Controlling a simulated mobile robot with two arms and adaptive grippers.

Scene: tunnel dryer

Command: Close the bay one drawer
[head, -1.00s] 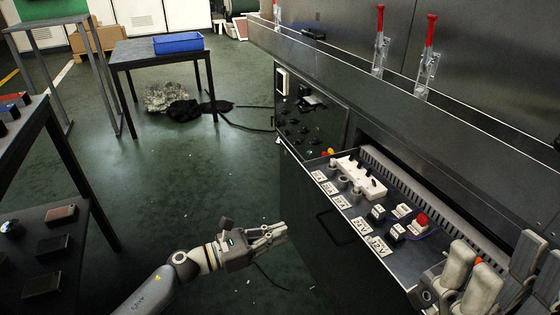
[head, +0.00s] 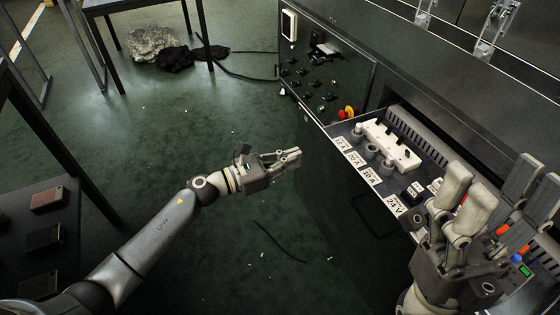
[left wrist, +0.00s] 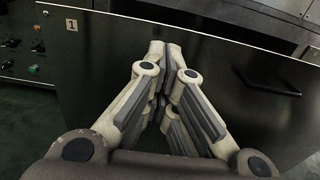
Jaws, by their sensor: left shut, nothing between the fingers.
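The bay one drawer (head: 345,215) stands pulled out of the dark cabinet, with its inside showing. It holds a white block, labelled switches and sockets. Its dark front with a handle fills much of the left wrist view (left wrist: 240,60), where a "1" label shows at upper left. My left gripper (head: 294,156) is shut and empty, to the left of the drawer front; I cannot tell whether its tips touch it. Its fingers meet in the left wrist view (left wrist: 160,75). My right gripper (head: 500,190) is open over the near right end of the drawer, hiding part of it.
A control panel (head: 325,80) with knobs and a red button is on the cabinet beyond the drawer. Metal toggle clamps (head: 495,25) stand on the cabinet ledge. A dark shelf (head: 55,225) with small blocks is at left. The green floor between is mostly clear, with a cable.

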